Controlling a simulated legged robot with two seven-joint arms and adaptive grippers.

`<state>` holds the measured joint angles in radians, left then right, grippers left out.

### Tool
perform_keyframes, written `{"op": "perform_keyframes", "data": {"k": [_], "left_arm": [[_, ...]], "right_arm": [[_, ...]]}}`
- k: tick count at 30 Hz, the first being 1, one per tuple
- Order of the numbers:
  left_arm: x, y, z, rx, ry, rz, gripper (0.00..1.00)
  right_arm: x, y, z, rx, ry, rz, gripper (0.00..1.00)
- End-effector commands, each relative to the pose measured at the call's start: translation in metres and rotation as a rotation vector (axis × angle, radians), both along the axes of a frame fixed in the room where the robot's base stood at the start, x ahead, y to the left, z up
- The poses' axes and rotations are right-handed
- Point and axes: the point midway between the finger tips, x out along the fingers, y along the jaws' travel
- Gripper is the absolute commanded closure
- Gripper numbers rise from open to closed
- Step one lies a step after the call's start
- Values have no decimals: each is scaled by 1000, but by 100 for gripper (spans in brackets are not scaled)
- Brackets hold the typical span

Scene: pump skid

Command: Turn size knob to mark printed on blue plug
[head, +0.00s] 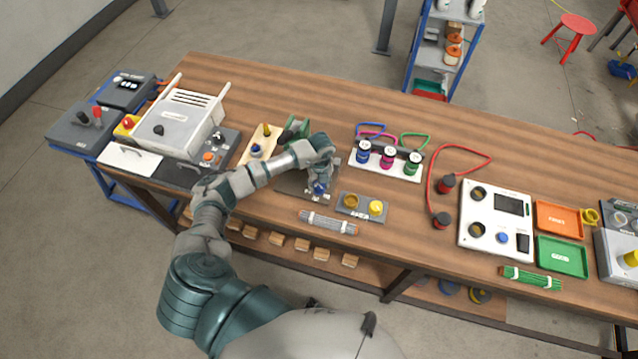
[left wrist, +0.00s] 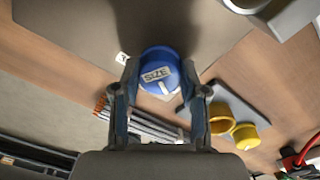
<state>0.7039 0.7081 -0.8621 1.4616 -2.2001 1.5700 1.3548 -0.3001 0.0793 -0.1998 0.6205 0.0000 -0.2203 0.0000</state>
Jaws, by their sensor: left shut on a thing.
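The size knob (left wrist: 158,68) is a round blue knob with a "SIZE" label and a white line, seen in the left wrist view. My left gripper (left wrist: 159,82) has a finger on each side of it and is shut on it. In the head view the left gripper (head: 320,180) points down at the knob (head: 319,189) on a dark grey plate (head: 290,185). The blue plug (head: 363,152) stands upright in a white holder to the right, beside a magenta and a green one; its printed mark is too small to read. My right gripper is not in view.
A grey block with brown and yellow round parts (head: 375,207) stands just right of the gripper. A grey bundle (head: 328,222) lies near the front edge. A white device (head: 184,120) is to the left. Bare wood lies behind the plugs.

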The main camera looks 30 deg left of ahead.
Motion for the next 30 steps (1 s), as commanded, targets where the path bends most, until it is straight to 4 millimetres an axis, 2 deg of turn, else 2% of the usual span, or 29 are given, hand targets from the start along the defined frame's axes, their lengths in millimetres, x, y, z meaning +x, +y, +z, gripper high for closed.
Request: {"op": "perform_keyframes", "data": {"k": [1, 3, 14, 17, 24, 30], "left_arm": [[0, 0, 0, 0, 0, 2, 50], [0, 0, 0, 0, 0, 1, 32], [0, 0, 4, 0, -1, 0, 32], [1, 0, 15, -1, -2, 0, 32], [3, 0, 68, 0, -4, -1, 32], [4, -1, 104, -2, -2, 0, 32]], "right_arm": [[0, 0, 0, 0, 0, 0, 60], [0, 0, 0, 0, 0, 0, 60], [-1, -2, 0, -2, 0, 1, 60], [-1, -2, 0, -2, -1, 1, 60], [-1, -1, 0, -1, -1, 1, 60], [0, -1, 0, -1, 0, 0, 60]]}}
